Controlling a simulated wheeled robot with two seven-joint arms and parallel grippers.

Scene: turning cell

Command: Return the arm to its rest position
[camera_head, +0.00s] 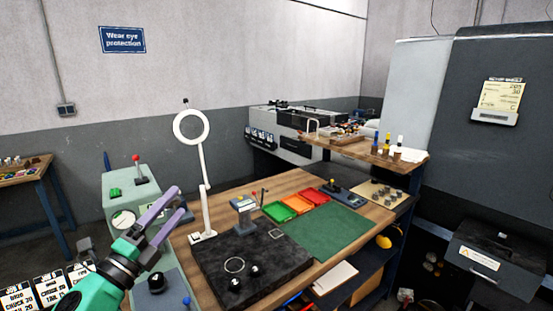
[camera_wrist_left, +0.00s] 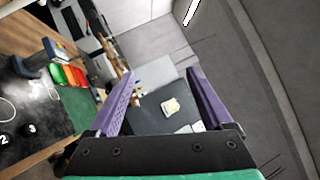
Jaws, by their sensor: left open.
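My left gripper (camera_head: 172,215) comes in from the lower left in the head view, with a green wrist and two purple fingers. It is raised beside the left end of the wooden bench, in front of a pale green machine. Its fingers are apart with nothing between them. In the left wrist view the two purple fingers (camera_wrist_left: 160,95) spread wide, with the dark machine and its paper label seen far beyond the gap. My right gripper is in neither view.
The wooden bench (camera_head: 290,184) carries a black mat (camera_head: 215,262), a ring lamp (camera_head: 203,165), coloured trays (camera_head: 297,203) and a green mat (camera_head: 330,232). The pale green machine (camera_head: 118,190) stands close behind my left gripper. A dark machine (camera_head: 500,130) fills the right side.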

